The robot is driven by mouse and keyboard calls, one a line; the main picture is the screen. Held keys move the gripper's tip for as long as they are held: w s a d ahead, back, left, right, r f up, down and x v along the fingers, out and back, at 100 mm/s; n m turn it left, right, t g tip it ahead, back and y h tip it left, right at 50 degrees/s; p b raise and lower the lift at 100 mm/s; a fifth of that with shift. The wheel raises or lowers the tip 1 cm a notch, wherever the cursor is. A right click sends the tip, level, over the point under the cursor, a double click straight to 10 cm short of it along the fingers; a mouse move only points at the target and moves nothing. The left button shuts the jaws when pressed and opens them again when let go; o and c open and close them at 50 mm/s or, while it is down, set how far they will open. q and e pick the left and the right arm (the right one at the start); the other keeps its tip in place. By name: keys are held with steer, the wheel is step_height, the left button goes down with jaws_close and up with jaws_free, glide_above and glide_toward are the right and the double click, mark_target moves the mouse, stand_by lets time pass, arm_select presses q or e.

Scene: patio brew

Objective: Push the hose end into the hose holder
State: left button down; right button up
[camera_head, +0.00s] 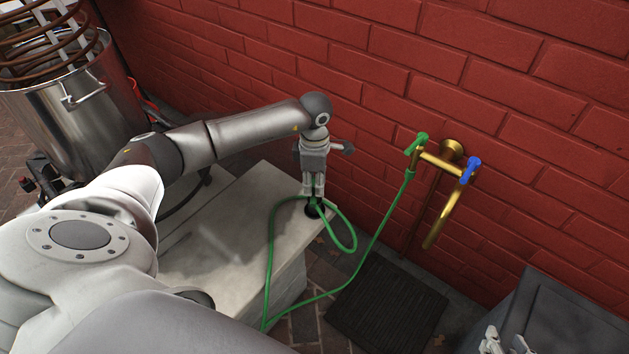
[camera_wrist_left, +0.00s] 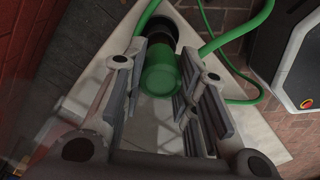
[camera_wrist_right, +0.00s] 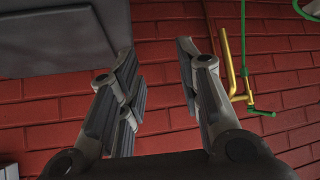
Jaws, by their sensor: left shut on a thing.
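My left gripper (camera_head: 314,190) points down over the corner of the pale block and is shut on the green hose end (camera_wrist_left: 160,75). The hose end shows between the two fingers in the left wrist view. A dark round piece, which looks like the hose holder (camera_wrist_left: 160,30), lies just beyond the hose end; it also shows at the block's corner in the head view (camera_head: 313,211). I cannot tell whether the hose end is inside it or only above it. My right gripper (camera_wrist_right: 160,65) is open and empty, low at the right of the head view.
The green hose (camera_head: 268,250) loops around the corner of the pale block (camera_head: 225,240) and runs up to the brass tap (camera_head: 440,165) on the red brick wall. A dark mat (camera_head: 388,303) lies on the paving. A dark grey cabinet (camera_head: 565,315) stands at the right.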

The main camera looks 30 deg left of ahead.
arm_select(q)
steer(key=shift+f, duration=0.15)
arm_select(e)
steer(key=shift+w+r, duration=0.15)
steer(key=shift+w, duration=0.1)
arm_select(q)
steer(key=shift+f, duration=0.2)
arm_select(e)
steer(key=shift+w+a+r+t, duration=0.25)
steer(key=shift+w+r+t, duration=0.2)
steer(key=shift+t, duration=0.15)
arm_select(q)
steer(key=shift+f+b, duration=0.25)
steer(key=shift+b, duration=0.15)
arm_select(e)
steer(key=shift+w+a+r+t+y, duration=0.3)
steer(key=shift+w+a+r+t, duration=0.1)
steer(key=shift+w+r+t, duration=0.3)
steer(key=shift+r, duration=0.1)
arm_select(q)
steer(key=c, duration=1.1)
jaws_free()
arm_select(e)
steer(key=shift+d, duration=0.1)
